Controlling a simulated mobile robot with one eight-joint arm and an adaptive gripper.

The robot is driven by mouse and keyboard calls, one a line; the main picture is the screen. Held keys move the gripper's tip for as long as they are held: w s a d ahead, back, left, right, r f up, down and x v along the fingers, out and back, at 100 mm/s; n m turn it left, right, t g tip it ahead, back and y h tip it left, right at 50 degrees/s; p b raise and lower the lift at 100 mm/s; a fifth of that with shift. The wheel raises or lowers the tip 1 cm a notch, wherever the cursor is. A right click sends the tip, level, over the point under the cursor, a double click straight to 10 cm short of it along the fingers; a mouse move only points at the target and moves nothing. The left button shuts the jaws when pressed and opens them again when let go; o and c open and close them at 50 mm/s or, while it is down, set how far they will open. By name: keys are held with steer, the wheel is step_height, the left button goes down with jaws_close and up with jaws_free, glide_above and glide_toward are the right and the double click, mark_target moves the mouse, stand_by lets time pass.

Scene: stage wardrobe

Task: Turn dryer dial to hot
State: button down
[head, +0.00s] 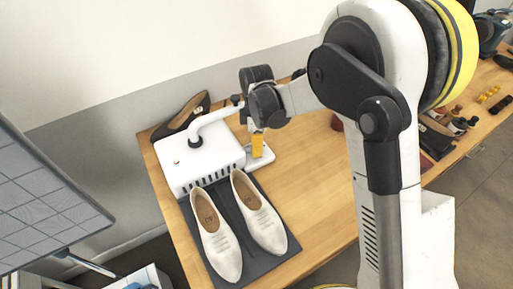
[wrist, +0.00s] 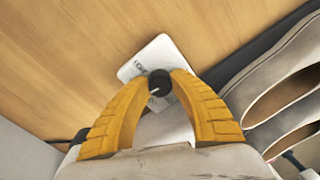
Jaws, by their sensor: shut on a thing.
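The shoe dryer (head: 192,165) is a white box with a bent white pipe and a slotted front, on the wooden table in the head view. A small white plate (head: 264,161) adjoins its right side. My gripper (head: 257,152) points down over this plate, its yellow fingers hiding the dial in the head view. In the wrist view, the round black dial (wrist: 159,82) with a light pointer mark sits on the white plate (wrist: 146,57). My gripper (wrist: 159,85) is shut on the dial, one yellow fingertip on each side. The printing on the plate is partly hidden and unreadable.
Two cream shoes (head: 262,215) stand on a dark mat (head: 282,262) in front of the dryer; they show close on the right of the wrist view. A dark shoe (head: 185,115) lies behind the dryer. Bare table (head: 310,190) lies to the right.

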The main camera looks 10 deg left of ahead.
steer(key=m+b, duration=0.1)
steer(key=m, duration=1.2)
steer(key=shift+s+y, duration=0.1)
steer(key=shift+y, duration=0.2)
steer(key=shift+m, duration=0.3)
steer(key=c, duration=1.1)
jaws_free()
steer(key=shift+d, duration=0.1)
